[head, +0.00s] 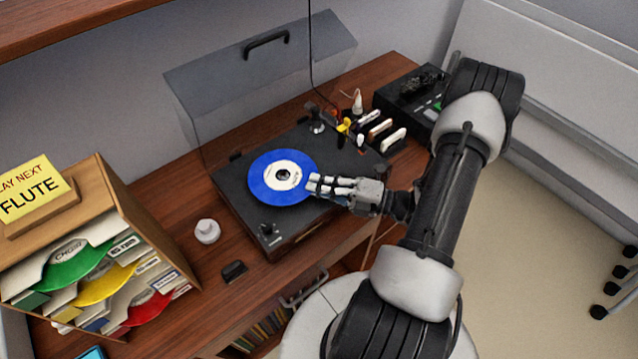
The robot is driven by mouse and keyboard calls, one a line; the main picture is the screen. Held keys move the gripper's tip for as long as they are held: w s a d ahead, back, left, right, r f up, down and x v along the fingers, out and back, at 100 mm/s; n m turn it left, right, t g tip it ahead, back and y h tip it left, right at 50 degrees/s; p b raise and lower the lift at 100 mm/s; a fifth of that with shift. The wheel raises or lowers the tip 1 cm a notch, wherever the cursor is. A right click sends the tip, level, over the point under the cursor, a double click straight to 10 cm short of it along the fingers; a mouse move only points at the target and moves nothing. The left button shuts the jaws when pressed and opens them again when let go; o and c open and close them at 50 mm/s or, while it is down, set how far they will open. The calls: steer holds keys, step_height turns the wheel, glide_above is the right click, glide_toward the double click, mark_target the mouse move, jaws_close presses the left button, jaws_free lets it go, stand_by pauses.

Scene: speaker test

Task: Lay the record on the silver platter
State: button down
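A blue record (260,188) with a white label and a dark centre hole is over the left part of the black turntable (236,198). No silver platter shows; the record covers the place where it could be. I cannot tell whether the record rests flat or is held slightly above the deck. My gripper (313,185) comes in from the right, its fingertips overlapping the record's right edge. The fingers look close together, but whether they pinch the rim cannot be made out.
A transparent raised lid (260,75) stands behind the turntable. A wooden crate (135,217) of sleeved records with a yellow "FLUTE" sign (30,192) is at left. A white knob-like piece (207,231) and a small black item (234,271) lie in front. A black device (405,100) stands at right.

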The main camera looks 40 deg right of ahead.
steer(key=c, duration=1.7)
jaws_free()
steer(key=shift+c, duration=0.4)
steer(key=shift+c, duration=0.9)
steer(key=v, duration=0.7)
steer(key=shift+p, duration=0.4)
steer(key=shift+w+r, duration=0.1)
